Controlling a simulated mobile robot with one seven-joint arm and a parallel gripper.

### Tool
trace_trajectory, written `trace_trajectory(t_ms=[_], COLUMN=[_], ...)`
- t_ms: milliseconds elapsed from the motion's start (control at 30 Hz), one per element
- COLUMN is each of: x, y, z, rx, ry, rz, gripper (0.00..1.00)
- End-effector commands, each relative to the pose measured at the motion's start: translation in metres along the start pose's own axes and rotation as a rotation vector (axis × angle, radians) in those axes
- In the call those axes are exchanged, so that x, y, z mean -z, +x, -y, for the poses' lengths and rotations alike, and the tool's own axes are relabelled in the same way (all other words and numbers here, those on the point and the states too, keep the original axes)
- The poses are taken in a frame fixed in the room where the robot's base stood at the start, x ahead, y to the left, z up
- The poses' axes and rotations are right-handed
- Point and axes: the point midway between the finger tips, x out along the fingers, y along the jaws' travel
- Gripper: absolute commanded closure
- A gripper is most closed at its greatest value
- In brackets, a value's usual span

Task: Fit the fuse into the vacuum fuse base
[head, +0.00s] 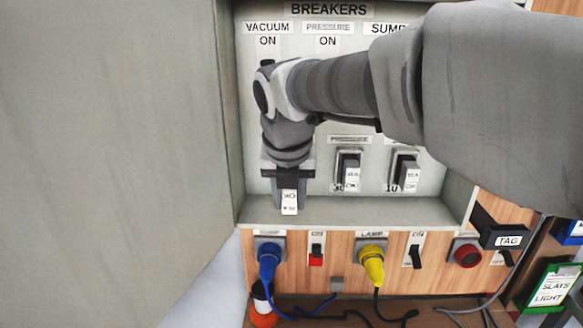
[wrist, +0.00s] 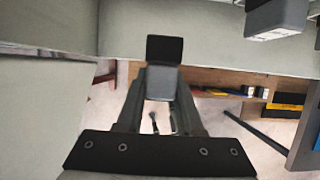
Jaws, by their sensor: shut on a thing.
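My gripper (head: 288,180) points down in front of the left part of the breaker panel, under the VACUUM label. It is shut on the fuse (head: 289,202), a dark block with a white printed label on its lower front. The wrist view shows the fuse (wrist: 163,82) as a grey body with a black end, between the two fingers of my gripper (wrist: 160,90). The black end points toward the panel. The vacuum fuse base is hidden behind my gripper and wrist. I cannot tell whether the fuse touches it.
Two filled fuse bases, pressure (head: 349,168) and sump (head: 405,170), stand to the right. A grey cabinet door (head: 120,120) stands close on the left. A ledge (head: 340,210) runs below, above blue (head: 267,262) and yellow (head: 373,264) plugs.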

Motion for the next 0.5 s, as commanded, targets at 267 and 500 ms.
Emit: trace_trajectory(t_ms=[267, 500], x=[-0.002, -0.025], y=[-0.003, 0.006], z=[0.000, 0.000], rx=[0.000, -0.001], ry=[0.001, 0.001], rz=[-0.011, -0.011], gripper=[1.00, 1.00])
